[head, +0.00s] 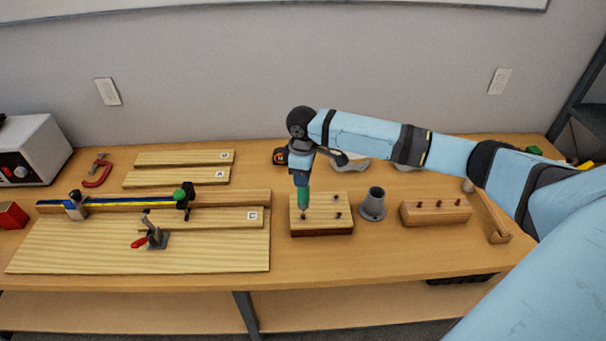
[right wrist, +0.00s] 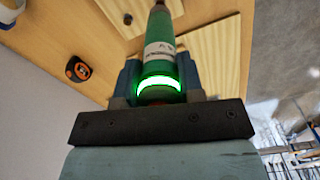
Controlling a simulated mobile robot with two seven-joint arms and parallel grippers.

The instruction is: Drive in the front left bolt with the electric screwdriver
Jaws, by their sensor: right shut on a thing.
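My right gripper (head: 300,176) is shut on the green electric screwdriver (head: 303,197) and holds it upright, tip down, over the wooden block (head: 322,228). The screwdriver's tip is at the front left bolt (head: 304,216); I cannot tell whether it is seated in the head. Other bolts (head: 338,214) stand in the block. In the right wrist view the screwdriver (right wrist: 161,60) sits between the fingers, with a lit green ring. My left gripper is not in view.
A grey cone-shaped holder (head: 373,207) stands right of the block. Farther right is a wooden rack with bolts (head: 435,212). On the left lie a clamp jig on boards (head: 150,237), loose planks (head: 178,177) and a red clamp (head: 98,173). A tape measure (right wrist: 77,69) lies behind the block.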

